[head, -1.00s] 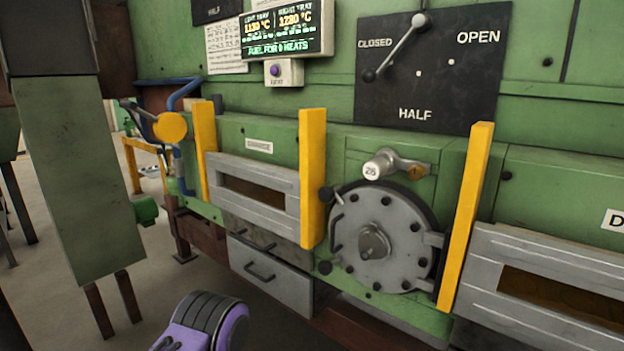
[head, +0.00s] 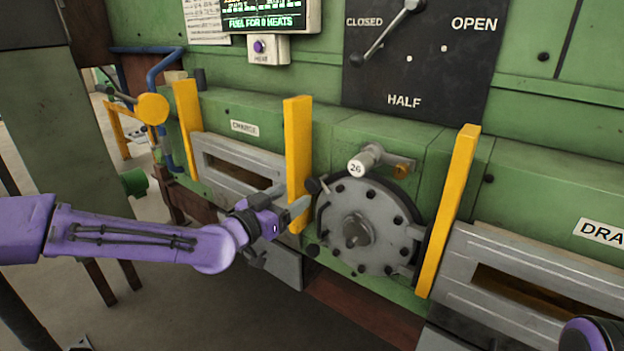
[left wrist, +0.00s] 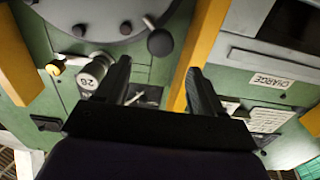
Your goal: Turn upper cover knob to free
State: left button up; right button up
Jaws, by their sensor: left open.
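The round grey bolted cover (head: 378,240) is closed against the green furnace front. The upper cover knob (head: 313,186) is a black ball at the cover's upper left rim; it also shows in the left wrist view (left wrist: 160,42). A lower black knob (head: 312,250) sits at the lower left rim. My left gripper (head: 298,208) is just left of and slightly below the upper knob, in front of a yellow post. In the left wrist view my open fingers (left wrist: 157,66) point toward the knob, which appears beyond their tips, apart from them. My right gripper is out of view.
Yellow posts (head: 298,130) and (head: 449,210) stand on both sides of the cover. A cylinder marked 26 (head: 365,160) projects above it. The charge door (head: 215,150) is left. A purple part of me shows at the lower right.

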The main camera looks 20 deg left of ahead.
aim_at(310, 186)
pick_arm(q)
jog(key=p+x, duration=0.2)
jog(key=x, duration=0.7)
jog(key=shift+f, duration=0.15)
jog(key=c, duration=1)
